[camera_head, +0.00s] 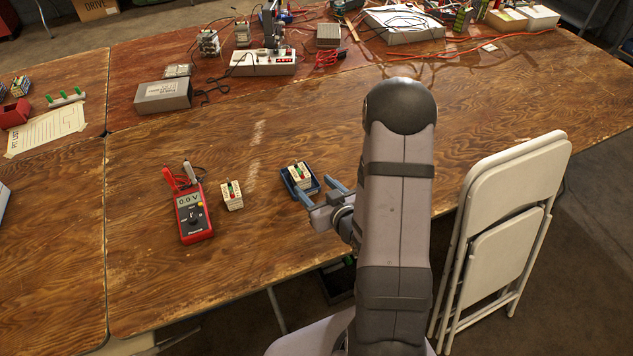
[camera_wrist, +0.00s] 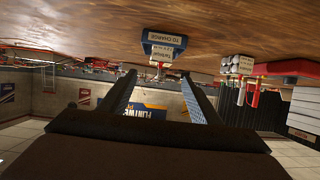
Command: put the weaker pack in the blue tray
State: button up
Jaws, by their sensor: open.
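A small blue tray (camera_head: 286,181) stands on the wooden table, left of my arm. In the wrist view, which is upside down, the tray (camera_wrist: 164,39) carries a "TO CHARGE" label. A second, similar white pack (camera_head: 232,194) stands on bare table to the left; it also shows in the wrist view (camera_wrist: 238,64). My gripper (camera_head: 318,188) is open and empty, its fingers pointing towards the tray at its near right side. The pictures do not show which pack is weaker.
A red multimeter (camera_head: 193,214) reading 0.0 V lies left of the second pack, its red and grey probes at its top. A grey box (camera_head: 163,97), a power strip (camera_head: 264,62) and cables lie farther back. A folding chair (camera_head: 508,215) leans at right.

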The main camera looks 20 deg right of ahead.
jog(key=shift+s, duration=0.15)
jog(key=shift+a+f+g, duration=0.2)
jog(key=shift+f+g, duration=0.2)
jog(key=shift+g, duration=0.5)
jog(key=shift+s+f+g+h, duration=0.2)
jog(key=shift+g+h, duration=0.1)
jog(key=shift+g, duration=0.2)
jog(key=s+g, duration=0.1)
jog(key=s, duration=0.1)
jog(key=s+a+g, duration=0.1)
jog(key=g, duration=0.1)
jog(key=s+a+g+h, duration=0.1)
jog(key=s, duration=0.1)
jog(key=shift+s+r+g, duration=0.35)
jog(key=shift+r+g, duration=0.05)
jog(key=s+a+r+g, duration=0.2)
jog(key=s+a+g, duration=0.1)
jog(key=s, duration=0.4)
jog(key=s+a+r+g, duration=0.3)
jog(key=s, duration=0.4)
jog(key=shift+a+r+m+y, duration=0.15)
jog(key=shift+r+m+y, duration=0.15)
jog(key=shift+y, duration=0.1)
